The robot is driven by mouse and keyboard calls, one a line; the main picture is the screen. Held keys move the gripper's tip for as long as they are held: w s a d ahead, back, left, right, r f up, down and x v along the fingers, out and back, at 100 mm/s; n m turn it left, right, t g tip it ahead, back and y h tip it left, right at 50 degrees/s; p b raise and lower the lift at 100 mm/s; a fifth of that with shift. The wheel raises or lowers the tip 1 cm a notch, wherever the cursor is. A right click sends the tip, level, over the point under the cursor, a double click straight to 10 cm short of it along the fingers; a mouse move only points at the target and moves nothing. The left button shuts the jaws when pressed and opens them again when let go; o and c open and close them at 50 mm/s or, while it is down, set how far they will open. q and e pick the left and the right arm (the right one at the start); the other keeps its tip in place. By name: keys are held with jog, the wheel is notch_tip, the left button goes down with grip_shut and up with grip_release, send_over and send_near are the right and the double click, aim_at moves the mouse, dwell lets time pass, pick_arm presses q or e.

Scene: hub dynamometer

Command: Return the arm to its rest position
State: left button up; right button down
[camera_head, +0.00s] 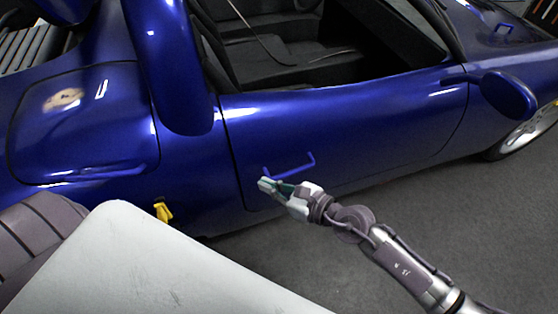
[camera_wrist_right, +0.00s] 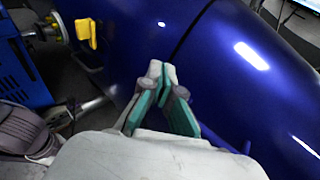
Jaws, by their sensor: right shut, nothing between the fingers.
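My right gripper (camera_head: 267,186) is shut and empty in the head view, in front of the blue car door (camera_head: 350,130). A blue door handle (camera_head: 310,160) on the door is just behind and to the right of its fingertips. I cannot tell whether the gripper touches the handle. In the right wrist view the gripper's fingertips (camera_wrist_right: 160,72) meet, with the blue car body (camera_wrist_right: 190,35) beyond them. My left gripper does not show in either view.
A yellow part (camera_head: 163,212) shows by the car's lower edge, and also in the right wrist view (camera_wrist_right: 87,33). A pale flat surface (camera_head: 140,270) fills the near left. A car mirror (camera_head: 508,94) sticks out at right. Grey floor (camera_head: 440,205) is clear at the right.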

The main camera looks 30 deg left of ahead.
jog(key=w+d+f+m+t+h, duration=0.25)
jog(key=w+d+m+t, duration=0.3)
jog(key=m, duration=0.55)
jog(key=w+d+f+m+t+h, duration=0.1)
jog(key=w+d+f+m+t, duration=0.4)
jog(key=m, duration=0.6)
jog(key=s+d+f+m+g+h, duration=0.25)
jog(key=d+f+m+h, duration=0.65)
jog(key=d+f+m, duration=0.7)
jog(key=s+d+f+m+g+h, duration=0.1)
jog(key=s+d+f+m+g, duration=0.3)
jog(key=s+d+f+m, duration=0.7)
jog(key=s+d+f+m+g+h, duration=0.15)
jog(key=s+d+f+g, duration=0.4)
jog(key=s, duration=1.15)
pick_arm(q)
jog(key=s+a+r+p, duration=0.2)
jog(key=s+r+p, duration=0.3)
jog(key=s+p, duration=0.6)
jog(key=p, duration=0.2)
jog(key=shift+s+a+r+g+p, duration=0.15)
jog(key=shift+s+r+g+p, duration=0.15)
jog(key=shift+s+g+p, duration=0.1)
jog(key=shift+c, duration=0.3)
pick_arm(e)
jog(key=s+r, duration=0.4)
jog(key=s, duration=0.7)
jog(key=shift+s+d+r+t, duration=0.15)
jog(key=shift+s+r+t, duration=0.05)
jog(key=shift+r+t, duration=0.15)
